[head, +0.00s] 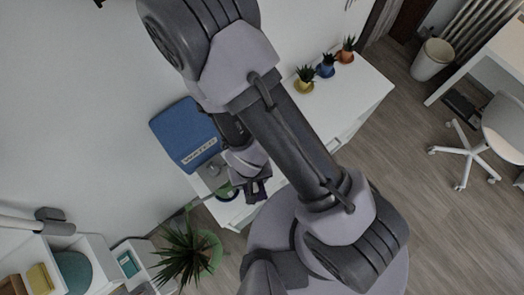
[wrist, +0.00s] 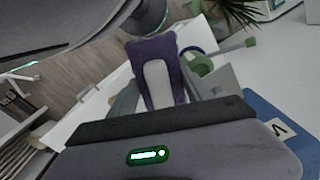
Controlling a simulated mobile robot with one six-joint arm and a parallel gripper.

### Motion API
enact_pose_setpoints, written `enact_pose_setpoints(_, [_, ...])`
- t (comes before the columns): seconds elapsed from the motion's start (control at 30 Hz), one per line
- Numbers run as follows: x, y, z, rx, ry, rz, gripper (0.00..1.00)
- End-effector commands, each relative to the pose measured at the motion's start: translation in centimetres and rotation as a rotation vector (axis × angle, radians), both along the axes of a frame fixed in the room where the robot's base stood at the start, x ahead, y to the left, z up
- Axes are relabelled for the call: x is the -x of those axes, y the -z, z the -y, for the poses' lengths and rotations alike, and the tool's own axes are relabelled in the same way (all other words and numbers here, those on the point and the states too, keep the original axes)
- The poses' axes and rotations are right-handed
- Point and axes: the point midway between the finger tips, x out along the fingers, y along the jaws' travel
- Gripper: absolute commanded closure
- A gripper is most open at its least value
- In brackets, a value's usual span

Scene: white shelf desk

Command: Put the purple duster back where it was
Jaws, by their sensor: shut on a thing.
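The purple duster (wrist: 155,51) has a pale grey middle strip. In the wrist view it stands between the two fingers of my gripper (wrist: 172,92), which is shut on it. In the head view my gripper (head: 254,188) is over the front edge of the white shelf desk (head: 345,95), partly behind my own arm. The duster is small and dark there. A blue panel or box with lettering (head: 186,133) leans at the desk's left end, beside my gripper. Its blue surface also shows in the wrist view (wrist: 268,118).
A green round item (head: 226,192) is on the desk left of my gripper. Small potted plants (head: 325,68) stand at the desk's far end. A larger plant (head: 190,250) stands lower left. White shelves (head: 95,250) hold several items. A bin (head: 432,60) and chair are farther right.

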Motion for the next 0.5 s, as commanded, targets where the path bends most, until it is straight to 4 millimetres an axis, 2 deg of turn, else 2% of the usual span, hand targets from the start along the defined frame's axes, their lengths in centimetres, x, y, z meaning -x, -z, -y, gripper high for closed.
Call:
enact_pose_setpoints(0.03, [0.0, 3.9, 0.0, 0.000, 0.000, 0.000, 0.86])
enact_pose_setpoints(0.1, [0.0, 6.9, 0.0, 0.000, 0.000, 0.000, 0.86])
enact_pose_setpoints(0.4, [0.0, 18.5, 0.0, 0.000, 0.000, 0.000, 0.86])
enact_pose_setpoints(0.5, [0.0, 20.7, 0.0, 0.000, 0.000, 0.000, 0.86])
